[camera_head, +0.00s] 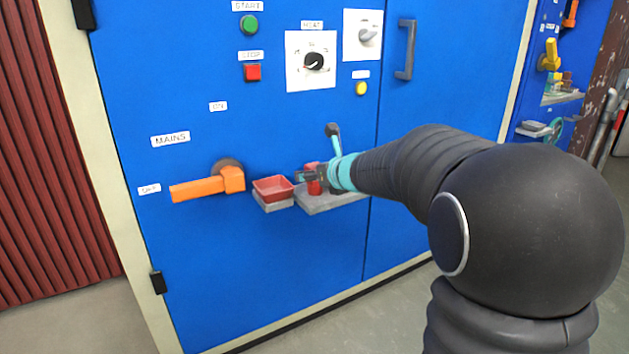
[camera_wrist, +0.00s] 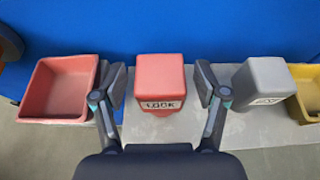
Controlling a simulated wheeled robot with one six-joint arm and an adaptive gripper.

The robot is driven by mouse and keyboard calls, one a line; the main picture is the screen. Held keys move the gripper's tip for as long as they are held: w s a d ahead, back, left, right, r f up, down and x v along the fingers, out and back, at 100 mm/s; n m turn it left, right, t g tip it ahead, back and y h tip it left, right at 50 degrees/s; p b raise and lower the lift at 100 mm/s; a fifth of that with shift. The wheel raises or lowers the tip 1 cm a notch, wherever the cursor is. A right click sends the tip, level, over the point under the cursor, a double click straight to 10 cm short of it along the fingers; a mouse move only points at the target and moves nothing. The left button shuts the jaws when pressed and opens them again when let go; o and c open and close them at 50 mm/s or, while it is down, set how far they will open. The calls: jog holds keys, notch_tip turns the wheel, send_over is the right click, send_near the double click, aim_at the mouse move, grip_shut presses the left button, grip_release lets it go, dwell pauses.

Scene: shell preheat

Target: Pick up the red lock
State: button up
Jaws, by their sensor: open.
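The red lock (camera_wrist: 160,84) is a block with a label reading LOCK, standing on a grey shelf (camera_wrist: 255,128) in the wrist view. My gripper (camera_wrist: 161,82) is open, with one finger on each side of the lock and a small gap showing on both sides. In the head view the red lock (camera_head: 313,180) sits on the grey shelf (camera_head: 332,201) on the blue cabinet, partly hidden by my gripper (camera_head: 308,178).
A red tray (camera_wrist: 62,91) is left of the lock. A grey block (camera_wrist: 265,82) and a yellow tray (camera_wrist: 309,95) are to its right. The blue cabinet (camera_head: 290,120) stands behind, with an orange MAINS handle (camera_head: 205,186) left of the red tray.

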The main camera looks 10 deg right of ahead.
jog(key=c, duration=1.3)
